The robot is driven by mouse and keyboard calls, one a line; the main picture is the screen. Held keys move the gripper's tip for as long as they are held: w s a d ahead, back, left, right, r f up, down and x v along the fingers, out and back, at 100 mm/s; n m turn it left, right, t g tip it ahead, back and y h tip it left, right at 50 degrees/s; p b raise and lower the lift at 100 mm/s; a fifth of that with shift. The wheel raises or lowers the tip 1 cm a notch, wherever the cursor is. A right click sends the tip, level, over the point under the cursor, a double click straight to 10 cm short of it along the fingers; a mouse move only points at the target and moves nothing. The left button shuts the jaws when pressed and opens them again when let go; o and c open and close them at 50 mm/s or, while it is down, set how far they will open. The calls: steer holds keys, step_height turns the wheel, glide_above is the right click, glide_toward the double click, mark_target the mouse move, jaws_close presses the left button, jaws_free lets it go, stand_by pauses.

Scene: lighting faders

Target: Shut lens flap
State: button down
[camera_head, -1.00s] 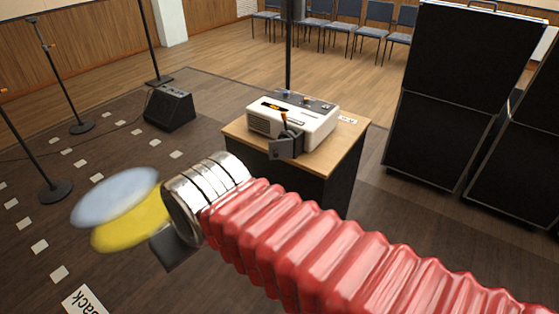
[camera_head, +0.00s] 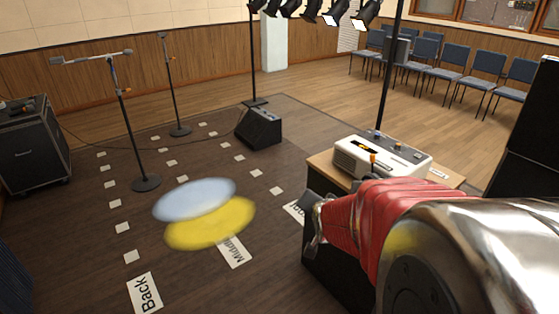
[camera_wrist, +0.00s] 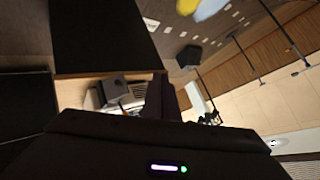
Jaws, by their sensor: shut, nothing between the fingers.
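The white device (camera_head: 380,155) with an orange lever (camera_head: 373,158) sits on a small tan-topped desk (camera_head: 322,171). My arm covers its front right part in the head view. In the wrist view a dark grey plate (camera_wrist: 117,88), which looks like the flap, stands in front of the pale device (camera_wrist: 93,99). Whether it is open or shut I cannot tell. My gripper (camera_wrist: 162,80) is shut and empty; its dark fingers show just right of the plate in the wrist view. I cannot tell whether they touch it.
Blue (camera_head: 195,199) and yellow (camera_head: 210,222) light patches lie on the floor among white markers. Mic stands (camera_head: 123,110) and a floor speaker (camera_head: 259,128) stand at the left and back. Chairs (camera_head: 483,68) line the back right. Dark floor is clear left of the desk.

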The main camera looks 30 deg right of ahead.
steer(key=s+d+f+m+t+h, duration=0.1)
steer(key=s+d+f+m, duration=0.1)
steer(key=d+f+m, duration=0.3)
steer(key=s+d+f+m+t+h, duration=0.2)
steer(key=d+f+m, duration=0.3)
steer(key=d, duration=0.6)
steer(key=shift+s+d+f+m, duration=0.15)
steer(key=shift+s+d+m, duration=0.35)
steer(key=shift+m, duration=0.4)
steer(key=shift+a, duration=0.1)
